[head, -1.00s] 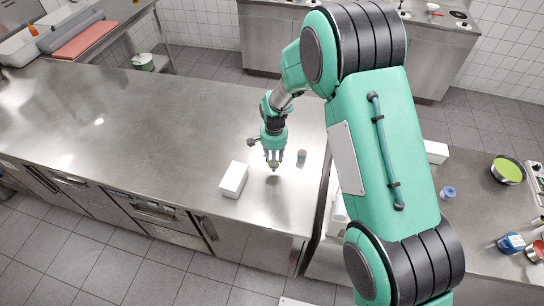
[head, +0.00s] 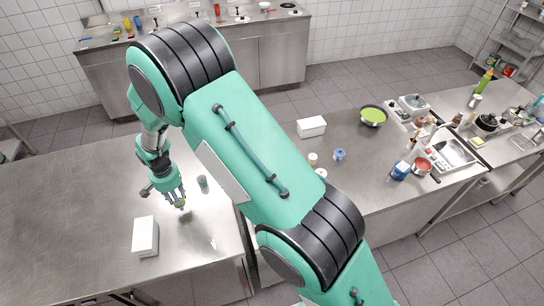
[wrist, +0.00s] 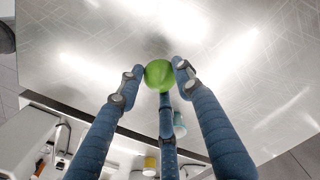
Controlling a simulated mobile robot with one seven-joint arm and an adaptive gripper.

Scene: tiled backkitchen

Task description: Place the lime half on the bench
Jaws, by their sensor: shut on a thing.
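The lime half (wrist: 158,75) shows as a green round thing between my fingertips in the wrist view. In the head view the lime half (head: 180,203) is a small green spot at the tips of my gripper (head: 179,200). My gripper (wrist: 160,78) is shut on it, with fingers touching its sides. The steel bench (head: 75,205) lies below. The lime appears to be a little above the bench top, with a dark shadow beneath; the exact gap is hard to tell.
The bench's left part is clear.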

